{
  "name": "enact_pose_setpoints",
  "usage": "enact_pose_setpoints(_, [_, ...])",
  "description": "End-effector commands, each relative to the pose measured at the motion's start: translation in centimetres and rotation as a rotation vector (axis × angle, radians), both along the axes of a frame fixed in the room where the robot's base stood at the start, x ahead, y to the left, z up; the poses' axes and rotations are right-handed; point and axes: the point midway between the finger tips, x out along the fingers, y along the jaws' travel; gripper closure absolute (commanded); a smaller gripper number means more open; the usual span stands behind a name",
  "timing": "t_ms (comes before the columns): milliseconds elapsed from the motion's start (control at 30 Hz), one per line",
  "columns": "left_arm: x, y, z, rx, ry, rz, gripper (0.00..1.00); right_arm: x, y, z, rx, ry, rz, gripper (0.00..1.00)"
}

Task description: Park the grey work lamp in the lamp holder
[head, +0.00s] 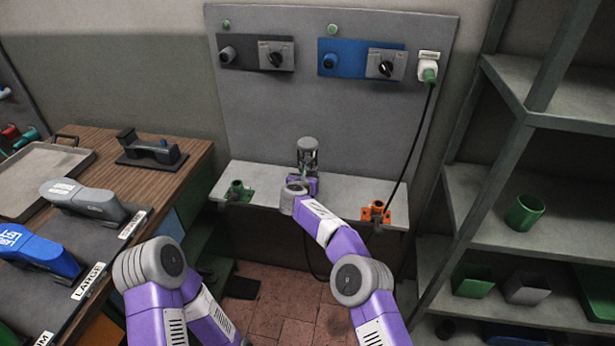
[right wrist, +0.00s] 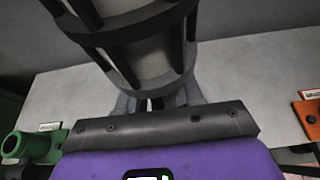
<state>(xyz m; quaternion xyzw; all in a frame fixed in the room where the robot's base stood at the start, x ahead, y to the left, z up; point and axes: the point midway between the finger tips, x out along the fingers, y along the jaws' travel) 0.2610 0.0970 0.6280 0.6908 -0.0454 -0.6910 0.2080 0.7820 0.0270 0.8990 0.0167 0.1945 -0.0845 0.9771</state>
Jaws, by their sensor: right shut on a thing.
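The grey work lamp (head: 308,155), a caged cylinder, stands upright over the middle of the grey ledge. My right gripper (head: 307,175) is shut on it. In the right wrist view the lamp's dark-barred cage (right wrist: 150,62) rises above the gripper fingers (right wrist: 157,103); its lower end is hidden. A green holder (head: 238,191) sits on the ledge to the left, and it also shows in the right wrist view (right wrist: 35,145). An orange holder (head: 375,213) sits to the right, partly visible in the right wrist view (right wrist: 309,117). Their labels are unreadable. My left gripper is out of view.
The grey ledge (head: 345,200) is clear between the holders. A back panel (head: 285,105) stands behind it. A black cable (head: 408,150) hangs from a plug past the orange holder. A wooden bench (head: 185,150) is at left, metal shelves (head: 475,185) at right.

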Motion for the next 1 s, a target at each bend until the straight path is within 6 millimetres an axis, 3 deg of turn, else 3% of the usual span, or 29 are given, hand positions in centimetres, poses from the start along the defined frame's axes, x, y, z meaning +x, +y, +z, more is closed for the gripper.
enact_pose_setpoints(233, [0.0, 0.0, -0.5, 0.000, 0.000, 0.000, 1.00, 0.0, 0.0, -0.4, 0.001, -0.002, 0.000, 1.00])
enact_pose_setpoints(267, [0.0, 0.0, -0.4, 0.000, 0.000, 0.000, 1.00, 0.0, 0.0, -0.4, 0.001, -0.002, 0.000, 0.59])
enact_pose_setpoints(433, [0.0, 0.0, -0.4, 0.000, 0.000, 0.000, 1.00, 0.0, 0.0, -0.3, 0.001, -0.002, 0.000, 0.34])
enact_pose_setpoints(1000, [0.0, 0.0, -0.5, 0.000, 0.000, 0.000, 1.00, -1.1, 0.3, 0.1, -0.001, 0.002, 0.003, 0.34])
